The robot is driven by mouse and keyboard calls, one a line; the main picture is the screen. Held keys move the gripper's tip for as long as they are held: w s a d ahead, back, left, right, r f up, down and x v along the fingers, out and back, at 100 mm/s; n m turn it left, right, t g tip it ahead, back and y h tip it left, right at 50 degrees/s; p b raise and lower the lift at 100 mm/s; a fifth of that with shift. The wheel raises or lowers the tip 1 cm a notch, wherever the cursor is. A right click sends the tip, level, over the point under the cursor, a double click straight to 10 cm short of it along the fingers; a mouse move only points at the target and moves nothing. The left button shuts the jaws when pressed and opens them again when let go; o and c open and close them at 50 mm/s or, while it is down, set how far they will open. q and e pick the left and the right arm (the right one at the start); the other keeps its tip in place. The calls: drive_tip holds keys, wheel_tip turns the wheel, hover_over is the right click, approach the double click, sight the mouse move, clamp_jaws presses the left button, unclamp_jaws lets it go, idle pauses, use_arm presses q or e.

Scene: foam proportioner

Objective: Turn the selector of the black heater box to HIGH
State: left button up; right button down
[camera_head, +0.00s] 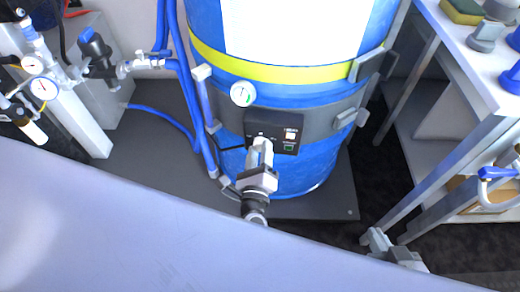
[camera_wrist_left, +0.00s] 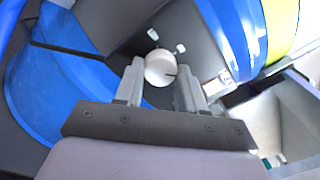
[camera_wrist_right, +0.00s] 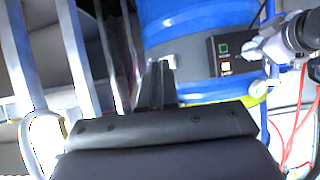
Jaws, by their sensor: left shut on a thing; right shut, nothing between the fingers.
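The black heater box (camera_head: 257,119) is strapped to the front of the blue drum. It also shows in the right wrist view (camera_wrist_right: 214,46). My left gripper (camera_head: 262,146) is at the front of the box, at its lower left part. In the left wrist view its fingers (camera_wrist_left: 158,88) are closed on the round white selector knob (camera_wrist_left: 159,67). A dark pointer line shows on the knob, and small white marks lie beside it. Their lettering is not readable. My right gripper (camera_head: 394,250) is shut and empty, low to the right of the drum; its fingers show in the right wrist view (camera_wrist_right: 157,84).
The blue drum (camera_head: 235,168) stands on a dark base plate (camera_head: 150,165). A round dial gauge (camera_head: 242,94) sits left above the box. Blue hoses and valves (camera_head: 42,88) are at the left. A metal-legged table (camera_head: 468,72) stands at the right.

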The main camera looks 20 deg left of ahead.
use_arm(q)
drive_tip(key=shift+w+m, duration=0.1)
drive_tip(key=shift+m, duration=0.5)
drive_tip(key=shift+a+m+p, duration=0.1)
drive_tip(key=shift+m+p, duration=0.2)
drive_tip(key=shift+m, duration=0.2)
use_arm(e)
drive_tip(key=shift+s+d+f, duration=0.1)
drive_tip(key=shift+s+d, duration=0.05)
drive_tip(key=shift+d, duration=0.1)
drive_tip(key=shift+f, duration=0.2)
use_arm(q)
drive_tip(key=o, duration=1.1)
drive_tip(key=shift+c, duration=0.2)
use_arm(e)
drive_tip(key=shift+r, duration=0.1)
drive_tip(key=shift+r, duration=0.1)
